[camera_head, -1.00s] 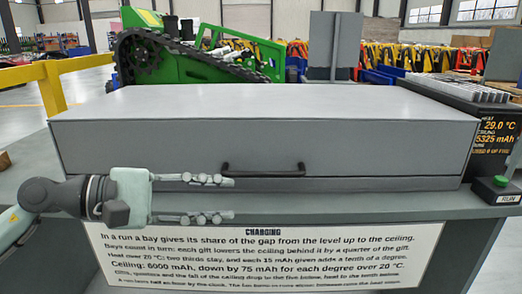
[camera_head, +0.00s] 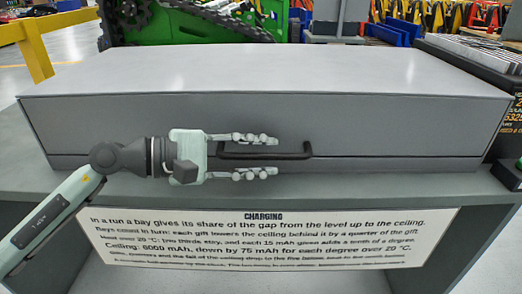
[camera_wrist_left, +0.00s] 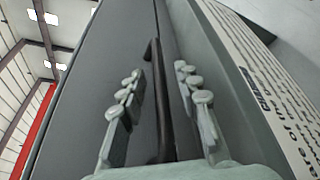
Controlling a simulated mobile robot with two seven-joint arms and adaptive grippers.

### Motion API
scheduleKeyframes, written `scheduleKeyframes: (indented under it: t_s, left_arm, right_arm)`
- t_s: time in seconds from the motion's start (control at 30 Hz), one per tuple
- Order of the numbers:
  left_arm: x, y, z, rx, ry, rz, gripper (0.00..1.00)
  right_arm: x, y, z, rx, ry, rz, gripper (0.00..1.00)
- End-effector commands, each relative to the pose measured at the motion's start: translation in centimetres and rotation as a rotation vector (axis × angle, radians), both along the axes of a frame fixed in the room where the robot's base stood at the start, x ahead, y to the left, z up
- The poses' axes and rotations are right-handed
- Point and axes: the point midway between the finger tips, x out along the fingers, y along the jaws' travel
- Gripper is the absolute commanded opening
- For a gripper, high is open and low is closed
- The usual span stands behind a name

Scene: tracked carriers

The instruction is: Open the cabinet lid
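The cabinet lid (camera_head: 160,120) is a wide grey box-like cover, shut down on its base. A dark bar handle (camera_head: 295,156) is fixed low on its front face, near the middle. My left gripper (camera_head: 265,156) is open at the handle's left part, one finger above the bar and one below. In the left wrist view the handle (camera_wrist_left: 152,120) runs between the two spread fingers (camera_wrist_left: 157,70), nearer one of them. I cannot tell whether either finger touches it. My right gripper is in neither view.
A white sign (camera_head: 270,236) with charging text is on the front below the counter. A green tracked machine (camera_head: 160,22) stands behind the cabinet. A dark display unit (camera_head: 492,80) and a green button (camera_head: 519,163) are at the right.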

Motion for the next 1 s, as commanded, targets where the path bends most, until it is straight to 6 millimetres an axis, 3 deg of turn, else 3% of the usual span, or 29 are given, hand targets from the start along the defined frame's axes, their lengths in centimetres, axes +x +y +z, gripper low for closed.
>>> scheduleKeyframes:
  t_s: [0.27,0.53,1.0]
  left_arm:
    - [0.10,-0.21,-0.13,0.001,0.000,0.001,0.33]
    - [0.08,-0.19,-0.12,0.001,0.000,0.001,0.00]
    - [0.04,-0.09,0.00,0.001,0.002,0.001,0.00]
  right_arm:
    - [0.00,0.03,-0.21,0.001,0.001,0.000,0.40]
    - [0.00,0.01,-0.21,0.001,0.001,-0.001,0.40]
    - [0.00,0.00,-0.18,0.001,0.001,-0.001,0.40]
